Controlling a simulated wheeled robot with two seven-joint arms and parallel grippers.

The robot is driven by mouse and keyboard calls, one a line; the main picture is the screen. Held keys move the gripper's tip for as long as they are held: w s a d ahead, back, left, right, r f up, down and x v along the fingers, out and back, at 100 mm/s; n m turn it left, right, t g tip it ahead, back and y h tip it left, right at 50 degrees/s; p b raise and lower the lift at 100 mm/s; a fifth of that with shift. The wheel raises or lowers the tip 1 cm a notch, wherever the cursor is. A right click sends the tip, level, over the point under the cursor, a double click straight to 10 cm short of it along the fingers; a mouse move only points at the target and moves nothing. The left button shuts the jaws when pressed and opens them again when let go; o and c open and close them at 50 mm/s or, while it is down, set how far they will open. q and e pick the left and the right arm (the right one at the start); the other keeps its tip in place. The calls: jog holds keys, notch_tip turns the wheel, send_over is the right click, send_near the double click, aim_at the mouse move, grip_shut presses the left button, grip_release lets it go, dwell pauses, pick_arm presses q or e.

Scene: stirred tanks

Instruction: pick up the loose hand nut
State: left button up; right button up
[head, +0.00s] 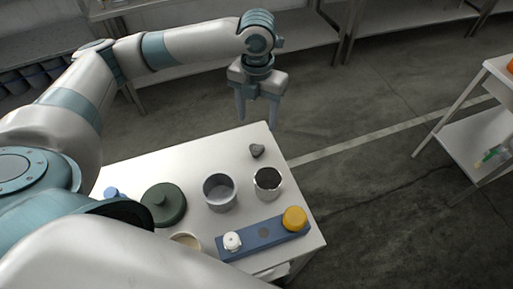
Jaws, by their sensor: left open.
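A small dark grey knob-like piece (257,150), which looks like the loose hand nut, lies alone on the white table top near its far right corner. Its exact shape is too small to tell. My left gripper (258,120) is open and empty, its fingers pointing down. In the picture it shows just above the grey piece, over the table's far edge, and apart from it. My right gripper is out of view.
On the white table (212,150) stand a dark green round lid (164,203), a grey cup (219,206), a shiny metal beaker (267,192) and a blue block (265,248) with a white piece (232,241) and a yellow cap (294,218). A side stand (480,140) is at right.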

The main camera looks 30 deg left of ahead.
pick_arm(q)
jog(key=p, duration=0.2)
send_over(257, 148)
jog(key=f, duration=0.8)
jog(key=shift+s+d+f, duration=0.15)
jog(key=shift+s+f, duration=0.05)
jog(key=shift+f, duration=0.05)
jog(key=shift+f, duration=0.1)
jog(key=shift+f+p, duration=0.55)
jog(key=shift+p, duration=0.25)
jog(key=f, duration=0.1)
jog(key=f+p, duration=0.1)
jog(key=f, duration=0.1)
jog(key=shift+w+a, duration=0.1)
jog(key=shift+a, duration=0.1)
jog(key=shift+f, duration=0.45)
jog(key=c, duration=1.1)
jog(key=shift+w+r, duration=0.1)
jog(key=shift+c, duration=0.2)
